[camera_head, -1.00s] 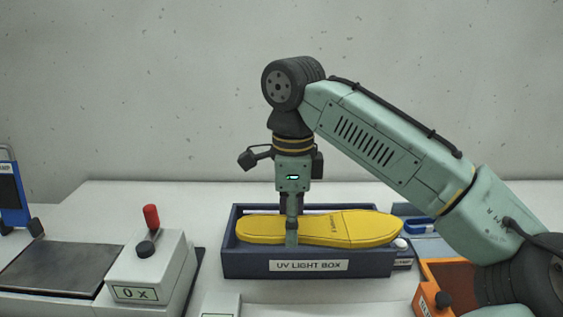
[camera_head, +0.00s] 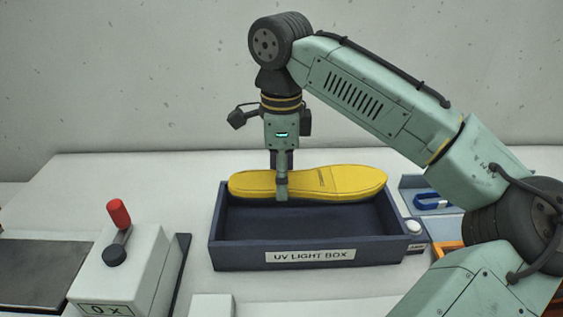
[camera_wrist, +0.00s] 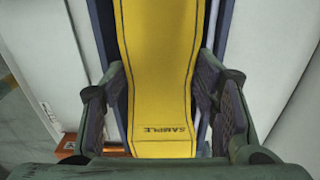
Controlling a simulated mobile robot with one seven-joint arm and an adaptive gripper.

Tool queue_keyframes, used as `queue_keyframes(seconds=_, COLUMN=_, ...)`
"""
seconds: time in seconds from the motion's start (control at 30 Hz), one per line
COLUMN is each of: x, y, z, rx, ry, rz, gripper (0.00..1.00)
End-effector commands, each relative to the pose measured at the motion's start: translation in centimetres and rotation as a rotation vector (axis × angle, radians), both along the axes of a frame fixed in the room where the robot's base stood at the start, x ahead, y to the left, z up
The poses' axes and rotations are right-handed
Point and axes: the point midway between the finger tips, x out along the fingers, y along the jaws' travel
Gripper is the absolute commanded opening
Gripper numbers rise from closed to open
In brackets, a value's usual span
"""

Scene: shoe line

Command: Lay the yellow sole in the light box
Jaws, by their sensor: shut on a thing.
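The yellow sole (camera_head: 345,183) lies level and sideways in my gripper (camera_head: 281,188), which is shut across it left of its middle. In the wrist view the sole (camera_wrist: 157,75), marked SAMPLE, runs between the two fingers (camera_wrist: 160,105). The dark blue light box (camera_head: 234,253), labelled UV LIGHT BOX, is open at the top. The sole shows in front of the box's back wall, and the dark box floor is bare in front of it. I cannot tell exactly how high the sole is above the box.
A white block with a red-knobbed lever (camera_head: 120,215) stands left of the box, with a dark plate (camera_head: 40,270) beyond it. A blue item in a tray (camera_head: 432,201) is at the right, with an orange bin (camera_head: 448,255) partly behind my arm. White table is clear behind left.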

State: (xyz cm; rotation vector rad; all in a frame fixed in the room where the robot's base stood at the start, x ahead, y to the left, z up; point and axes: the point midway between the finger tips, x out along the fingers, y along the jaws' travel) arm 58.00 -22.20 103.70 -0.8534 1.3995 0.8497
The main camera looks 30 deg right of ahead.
Motion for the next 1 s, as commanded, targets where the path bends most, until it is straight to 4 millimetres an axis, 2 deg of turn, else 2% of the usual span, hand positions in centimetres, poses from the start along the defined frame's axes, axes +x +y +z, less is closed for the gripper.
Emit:
queue_keyframes(seconds=0.1, x=0.0, y=0.0, z=-1.5, rx=0.0, ry=-0.001, rz=0.0, gripper=0.13)
queue_keyframes(seconds=0.7, x=0.0, y=0.0, z=-7.5, rx=0.002, ry=-0.001, rz=0.001, gripper=0.13)
queue_keyframes(seconds=1.0, x=0.0, y=0.0, z=-9.1, rx=0.001, ry=0.0, rz=0.001, gripper=0.13)
